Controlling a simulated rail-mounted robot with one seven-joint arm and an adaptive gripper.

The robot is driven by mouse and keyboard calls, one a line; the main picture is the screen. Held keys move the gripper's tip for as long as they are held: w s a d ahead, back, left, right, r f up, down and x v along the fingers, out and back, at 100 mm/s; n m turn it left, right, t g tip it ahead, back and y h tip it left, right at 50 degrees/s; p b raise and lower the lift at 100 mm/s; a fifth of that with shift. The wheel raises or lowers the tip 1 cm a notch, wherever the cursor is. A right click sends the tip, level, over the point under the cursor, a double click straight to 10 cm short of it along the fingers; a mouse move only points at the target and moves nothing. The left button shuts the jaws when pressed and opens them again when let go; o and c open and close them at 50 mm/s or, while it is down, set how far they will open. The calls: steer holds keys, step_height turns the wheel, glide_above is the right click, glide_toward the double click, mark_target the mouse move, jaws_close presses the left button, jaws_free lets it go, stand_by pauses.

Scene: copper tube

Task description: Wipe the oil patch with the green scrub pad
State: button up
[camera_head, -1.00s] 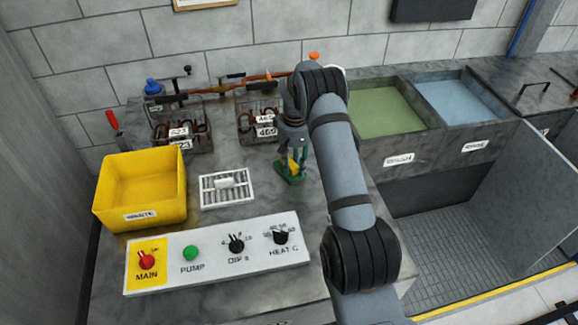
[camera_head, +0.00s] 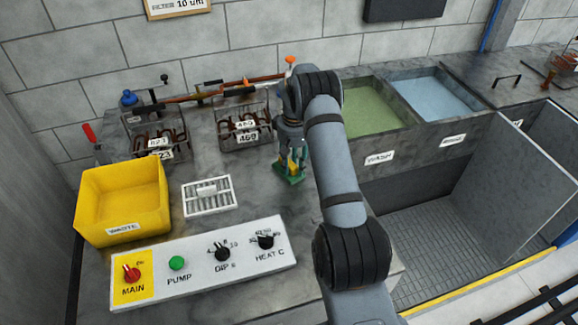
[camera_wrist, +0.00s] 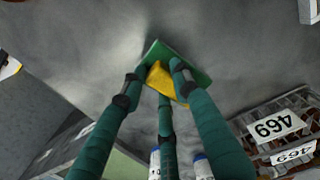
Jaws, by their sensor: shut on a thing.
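The scrub pad has a green base (camera_head: 287,179) and a yellow top (camera_wrist: 160,82). My gripper (camera_head: 289,158) has green fingers and is shut on the yellow part. The gripper points down, and the pad is at or just above the dark grey counter (camera_head: 230,260); I cannot tell whether it touches. In the wrist view the green base (camera_wrist: 195,71) shows tilted between the fingertips. I cannot make out a distinct oil patch; the counter shows only uneven dark and light shading, and part of it is hidden by my arm.
Left of the pad are a white grate (camera_head: 208,195), a yellow waste bin (camera_head: 124,202) and a control panel (camera_head: 200,263). Wire baskets with copper tubes, one labelled 469 (camera_head: 244,128), stand behind. The wash basin (camera_head: 372,108) and rinse basin (camera_head: 435,98) lie right.

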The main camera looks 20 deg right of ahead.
steer(key=shift+s+d, duration=0.15)
steer(key=shift+d, duration=2.75)
steer(key=shift+a+f+b, duration=0.1)
steer(key=shift+a+b, duration=0.55)
steer(key=shift+a, duration=4.05)
steer(key=shift+c, duration=0.2)
steer(key=shift+a, duration=2.35)
steer(key=shift+r, duration=0.2)
step_height(320, 180, up, 6)
steer(key=p, duration=0.4)
steer(key=shift+d, duration=0.1)
steer(key=shift+w, duration=0.2)
step_height(320, 180, up, 3)
steer(key=p, duration=0.2)
steer(key=shift+p, duration=0.3)
